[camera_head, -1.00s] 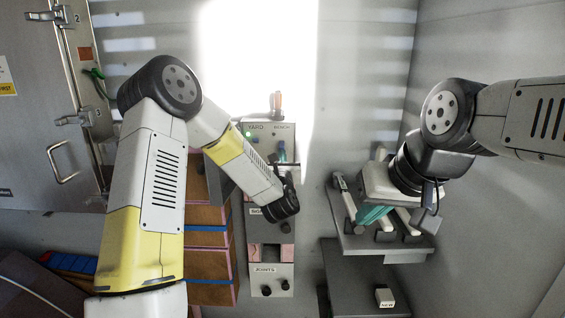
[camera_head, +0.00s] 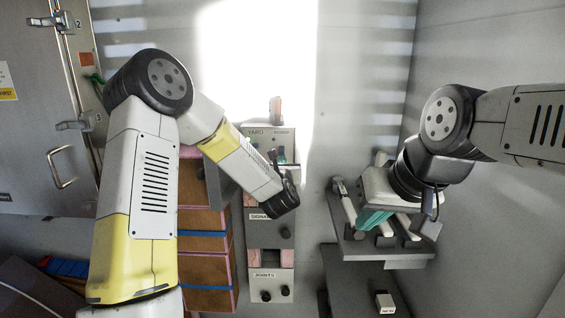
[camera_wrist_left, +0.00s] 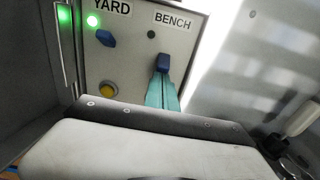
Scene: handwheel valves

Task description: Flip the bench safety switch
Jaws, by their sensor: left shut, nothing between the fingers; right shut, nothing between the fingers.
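The switch panel (camera_head: 262,152) stands on the column at mid-picture. In the left wrist view, a blue bench safety switch lever (camera_wrist_left: 163,62) sits under the BENCH label (camera_wrist_left: 173,20), below a dark lamp. My left gripper (camera_wrist_left: 162,93) has its teal fingers shut with nothing between them, their tips at or just under this lever; I cannot tell whether they touch. In the head view, my left gripper (camera_head: 281,156) is small and partly hidden by its wrist. My right gripper (camera_head: 375,219) is shut and empty, above the grey shelf at the right.
Beside the bench switch are a blue YARD lever (camera_wrist_left: 105,38), a lit green lamp (camera_wrist_left: 92,20) and a yellow button (camera_wrist_left: 107,89). Below the panel is a SIGNAL box (camera_head: 285,232). The grey shelf (camera_head: 392,250) stands right of the column. A metal cabinet (camera_head: 45,140) is at the left.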

